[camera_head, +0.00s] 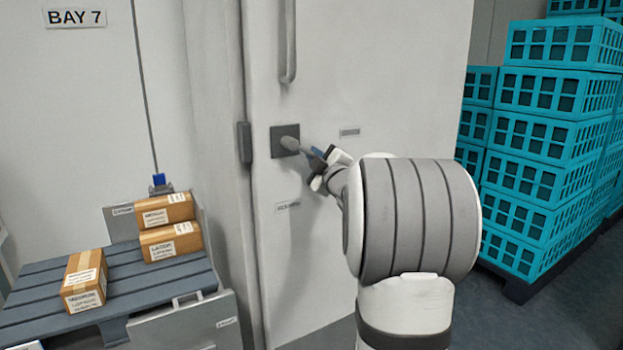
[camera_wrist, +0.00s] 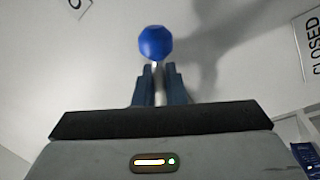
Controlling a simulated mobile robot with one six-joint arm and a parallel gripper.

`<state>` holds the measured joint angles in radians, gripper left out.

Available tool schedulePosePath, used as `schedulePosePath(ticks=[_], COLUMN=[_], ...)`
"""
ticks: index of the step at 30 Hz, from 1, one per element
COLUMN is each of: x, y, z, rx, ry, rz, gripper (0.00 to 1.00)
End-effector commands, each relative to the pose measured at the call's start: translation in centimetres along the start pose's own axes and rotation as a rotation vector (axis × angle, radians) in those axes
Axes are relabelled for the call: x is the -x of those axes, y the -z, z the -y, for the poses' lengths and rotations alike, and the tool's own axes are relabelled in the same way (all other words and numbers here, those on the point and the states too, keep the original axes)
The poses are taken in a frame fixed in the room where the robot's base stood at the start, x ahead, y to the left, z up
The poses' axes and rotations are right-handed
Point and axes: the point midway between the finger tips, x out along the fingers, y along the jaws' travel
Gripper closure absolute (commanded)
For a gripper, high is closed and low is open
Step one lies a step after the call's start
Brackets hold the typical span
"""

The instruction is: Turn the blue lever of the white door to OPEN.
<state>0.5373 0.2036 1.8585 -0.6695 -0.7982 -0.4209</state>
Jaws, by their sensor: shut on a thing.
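The white door (camera_head: 400,70) stands in the middle of the head view, with a dark square plate (camera_head: 278,150) on it. The lever's grey hub (camera_head: 290,143) sticks out of this plate. The lever's round blue knob (camera_wrist: 156,42) shows beyond my fingertips in the wrist view. My gripper (camera_wrist: 159,85) is shut on the lever's pale shaft just below the knob; in the head view my gripper (camera_head: 322,165) is at the lever, right of the plate. A CLOSED label (camera_wrist: 312,48) is at the right of the wrist view. Another label (camera_wrist: 76,3) is cut off at top left.
Two small labels, right of the plate (camera_head: 350,131) and below it (camera_head: 287,205), are unreadable in the head view. A vertical door handle (camera_head: 289,50) is above. Teal crates (camera_head: 540,140) stand right. A pallet (camera_head: 130,290) with boxes (camera_head: 85,280) stands left.

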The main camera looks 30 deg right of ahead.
Motion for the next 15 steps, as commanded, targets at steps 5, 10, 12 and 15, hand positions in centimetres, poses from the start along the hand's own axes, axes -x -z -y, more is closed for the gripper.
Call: schedulePosePath(ticks=[5,10,12,15], x=[-0.2,-0.4,-0.5,-0.6], y=[-0.1,0.2,0.4,0.6], z=[-1.0,-2.1,-2.5,-2.9], rx=[0.163,0.302,0.352,0.414], ry=[-0.003,-0.002,-0.002,-0.001], rz=[-0.033,-0.06,-0.071,-0.083], gripper=[1.0,1.0,1.0,1.0])
